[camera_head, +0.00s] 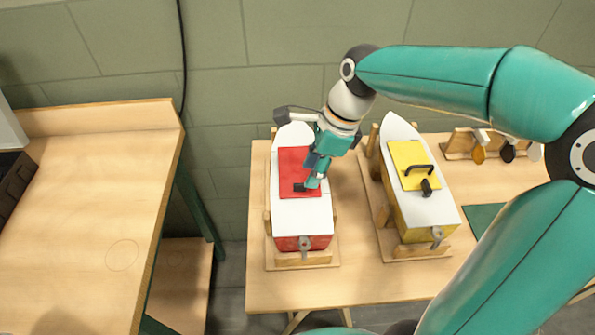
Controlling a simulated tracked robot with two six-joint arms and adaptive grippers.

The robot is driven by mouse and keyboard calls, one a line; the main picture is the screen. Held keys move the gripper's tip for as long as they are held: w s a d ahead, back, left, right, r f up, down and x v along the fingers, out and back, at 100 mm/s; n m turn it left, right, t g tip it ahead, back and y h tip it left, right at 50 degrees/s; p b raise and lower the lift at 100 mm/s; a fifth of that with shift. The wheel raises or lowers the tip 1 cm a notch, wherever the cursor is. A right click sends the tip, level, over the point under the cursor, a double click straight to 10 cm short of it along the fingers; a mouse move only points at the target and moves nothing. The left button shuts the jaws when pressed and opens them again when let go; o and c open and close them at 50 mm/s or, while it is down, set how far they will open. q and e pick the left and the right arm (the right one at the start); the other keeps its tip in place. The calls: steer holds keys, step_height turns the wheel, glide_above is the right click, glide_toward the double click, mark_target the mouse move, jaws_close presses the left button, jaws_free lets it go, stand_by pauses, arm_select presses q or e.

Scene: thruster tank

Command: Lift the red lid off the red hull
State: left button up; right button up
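The red hull (302,242) has a white deck and sits in a wooden cradle on the table, its pointed bow toward the wall. The red lid (292,166) lies flat on its deck. A black latch (300,187) lies crosswise near the lid's front edge. My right gripper (317,172) reaches down over the lid's right side, its teal fingers close to the surface. The fingers overlap in this view, so their gap and any handle behind them are hidden. I cannot tell whether they touch the lid. My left gripper is out of view.
A yellow hull (425,224) with a yellow lid (408,156) and black handle stands in a cradle to the right. A wooden rack (462,145) with hanging tags and a green mat (484,217) are farther right. Another wooden table (75,225) stands left, across a gap.

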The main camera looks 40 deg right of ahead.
mark_target(301, 183)
steer(key=shift+w+x, duration=0.2)
steer(key=shift+x, duration=1.15)
steer(key=shift+w+x, duration=0.2)
steer(key=shift+x, duration=1.1)
steer(key=shift+a+r, duration=0.1)
steer(key=shift+r, duration=0.05)
jaws_close()
